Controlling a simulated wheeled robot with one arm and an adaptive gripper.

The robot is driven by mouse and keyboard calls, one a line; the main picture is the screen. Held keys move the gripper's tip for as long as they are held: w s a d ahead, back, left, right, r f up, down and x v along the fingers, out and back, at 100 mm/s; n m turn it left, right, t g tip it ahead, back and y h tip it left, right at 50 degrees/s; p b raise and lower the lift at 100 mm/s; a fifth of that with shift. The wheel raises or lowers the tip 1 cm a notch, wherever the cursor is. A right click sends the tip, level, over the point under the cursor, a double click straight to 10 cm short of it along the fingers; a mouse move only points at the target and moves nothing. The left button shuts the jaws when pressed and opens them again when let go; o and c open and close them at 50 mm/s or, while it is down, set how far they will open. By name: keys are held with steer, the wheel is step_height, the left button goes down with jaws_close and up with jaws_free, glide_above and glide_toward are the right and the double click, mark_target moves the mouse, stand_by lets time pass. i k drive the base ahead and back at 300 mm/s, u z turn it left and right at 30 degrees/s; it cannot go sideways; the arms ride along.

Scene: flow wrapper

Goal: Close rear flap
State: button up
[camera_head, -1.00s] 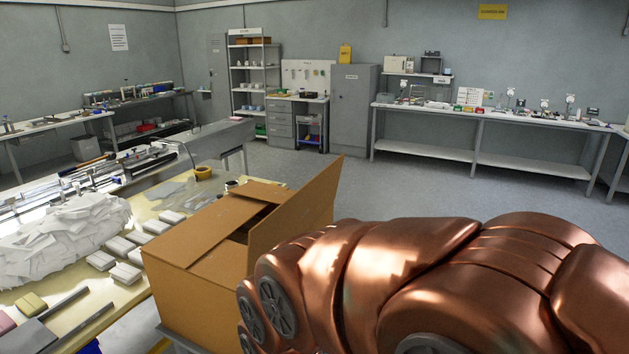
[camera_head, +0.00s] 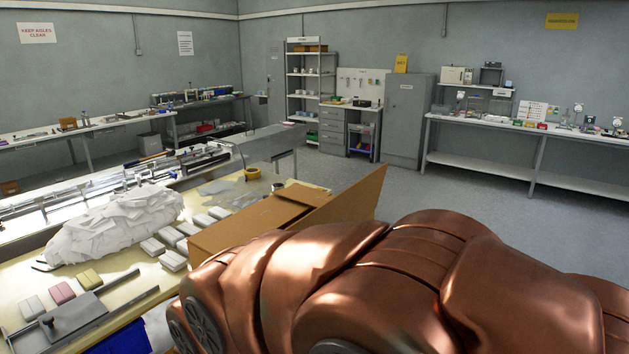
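The brown cardboard box (camera_head: 235,228) stands at the right end of the cream work table. Its near and lower parts are hidden behind my copper-coloured arm. A top flap on the left side looks laid down nearly flat. A smaller flap (camera_head: 308,194) lies behind it, low and close to level. One large flap (camera_head: 352,200) on the right side still stands up and leans outward to the right. Its lower part is behind my arm. My gripper is out of view, so whether it touches a flap cannot be seen.
A metal guide (camera_head: 80,315) is at the front left. Open floor (camera_head: 440,200) lies behind and right.

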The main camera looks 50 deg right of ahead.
mark_target(355, 202)
steer(key=u, duration=0.05)
steer(key=i, duration=0.6)
steer(key=z, duration=2.15)
steer(key=i, duration=0.5)
steer(key=u, duration=0.35)
steer(key=k, duration=0.9)
steer(key=u, duration=0.3)
steer(key=i, duration=0.2)
steer(key=z, duration=0.05)
